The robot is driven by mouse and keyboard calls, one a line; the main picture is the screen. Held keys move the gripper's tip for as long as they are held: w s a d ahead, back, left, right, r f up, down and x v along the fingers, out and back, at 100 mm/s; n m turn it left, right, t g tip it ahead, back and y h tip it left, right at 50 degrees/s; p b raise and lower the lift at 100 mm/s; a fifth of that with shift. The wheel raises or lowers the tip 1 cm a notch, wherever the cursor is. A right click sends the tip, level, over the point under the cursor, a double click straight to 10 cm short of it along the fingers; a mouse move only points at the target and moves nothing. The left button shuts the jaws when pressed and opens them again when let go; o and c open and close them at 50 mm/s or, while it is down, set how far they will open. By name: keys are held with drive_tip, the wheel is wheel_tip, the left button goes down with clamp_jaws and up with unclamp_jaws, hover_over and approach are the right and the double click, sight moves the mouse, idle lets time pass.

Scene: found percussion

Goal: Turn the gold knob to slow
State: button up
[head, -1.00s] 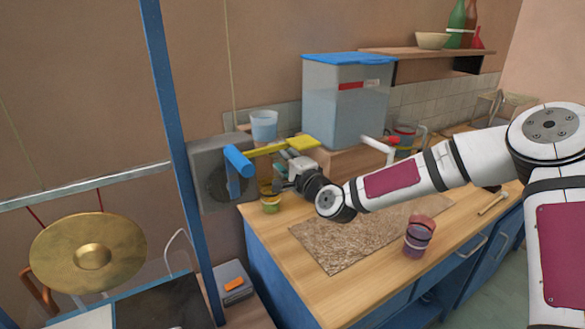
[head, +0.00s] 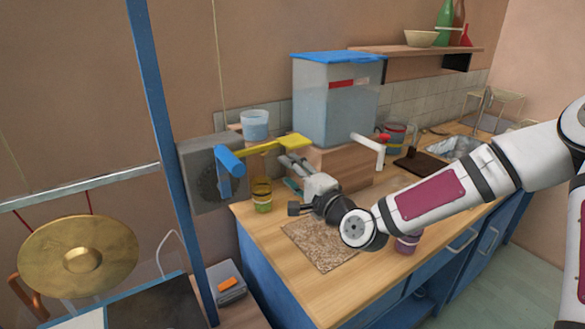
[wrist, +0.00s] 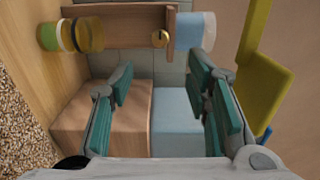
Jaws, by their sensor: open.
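The gold knob (wrist: 160,39) is small and round with a dark mark across its face. It sits on a wooden box (wrist: 125,22) in the wrist view, ahead of my gripper (wrist: 160,80) and between its two teal-padded fingers. The fingers are wide apart with nothing between them, and clear of the knob. In the head view my gripper (head: 291,187) is above the counter, right of the yellow-green cup (head: 262,203). I cannot make out the knob there, nor any slow marking in either view.
A yellow paddle (head: 295,140) and blue cylinder (head: 230,162) are near the gripper. A pale blue cup (head: 255,125) stands behind. A lidded clear bin (head: 335,105) rests on a wooden block (head: 330,163). A speckled mat (head: 315,248) lies on the counter.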

drive_tip(key=s+d+f+n+g+h, duration=0.5)
drive_tip(key=s+d+f+n+g, duration=0.15)
drive_tip(key=s+n, duration=0.25)
drive_tip(key=s+d+r+n+g+h, duration=0.2)
drive_tip(key=s+d+r+h, duration=0.4)
drive_tip(key=s+d+r, duration=0.45)
drive_tip(key=s+d+r+g, duration=0.1)
drive_tip(key=s, duration=0.8)
drive_tip(key=s+d+r+g+y, duration=0.1)
drive_tip(key=s+d+r, duration=0.1)
drive_tip(key=s, duration=0.7)
drive_tip(key=shift+s+d+p, duration=0.3)
drive_tip(key=shift+s+p, duration=0.05)
drive_tip(key=shift+s, duration=0.05)
